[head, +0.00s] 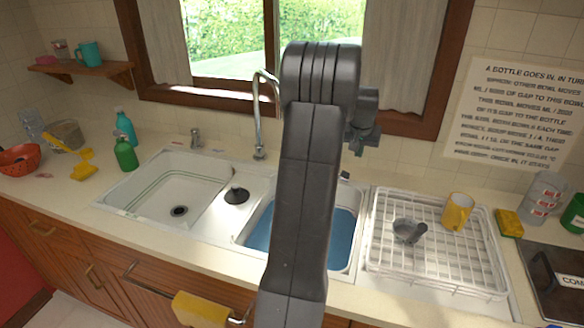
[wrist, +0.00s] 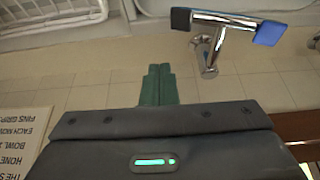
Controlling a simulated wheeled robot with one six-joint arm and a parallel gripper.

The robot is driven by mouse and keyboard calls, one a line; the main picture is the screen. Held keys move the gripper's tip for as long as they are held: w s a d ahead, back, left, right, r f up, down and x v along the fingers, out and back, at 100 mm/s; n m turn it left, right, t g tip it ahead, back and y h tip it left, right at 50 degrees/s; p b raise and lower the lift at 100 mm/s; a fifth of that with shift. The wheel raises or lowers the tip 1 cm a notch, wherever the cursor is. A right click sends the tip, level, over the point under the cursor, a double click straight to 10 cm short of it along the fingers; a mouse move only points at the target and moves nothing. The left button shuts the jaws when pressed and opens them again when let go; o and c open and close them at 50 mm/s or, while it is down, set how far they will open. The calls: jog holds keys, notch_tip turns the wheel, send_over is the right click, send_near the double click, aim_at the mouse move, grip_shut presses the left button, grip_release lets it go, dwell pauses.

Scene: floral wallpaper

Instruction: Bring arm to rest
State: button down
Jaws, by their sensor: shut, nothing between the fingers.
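My arm rises upright in front of the sink in the head view, bent at the top. Its wrist end (head: 364,130) shows to the right of the arm, in front of the window's lower right corner. My gripper's two green fingers (wrist: 157,84) are together in the wrist view, with nothing between them. The wrist picture is upside down. The fingers stand in front of the tiled wall, apart from the chrome tap fitting (wrist: 212,45) with black and blue ends.
The sink has an empty white basin (head: 165,188) and a basin with blue water, partly hidden by my arm. A tall faucet (head: 259,120) stands behind. Right is a white dish rack (head: 450,265) with a yellow mug (head: 457,211) and grey ladle-like cup (head: 408,231). A wall sign (head: 520,115) hangs above.

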jog(key=f+b, duration=0.1)
jog(key=f, duration=0.1)
jog(key=a+f+b, duration=0.1)
jog(key=f+b, duration=0.2)
jog(key=f, duration=0.2)
jog(key=shift+w+a+b, duration=0.25)
jog(key=shift+w+b, duration=0.05)
jog(key=shift+b, duration=0.1)
jog(key=shift+d, duration=0.1)
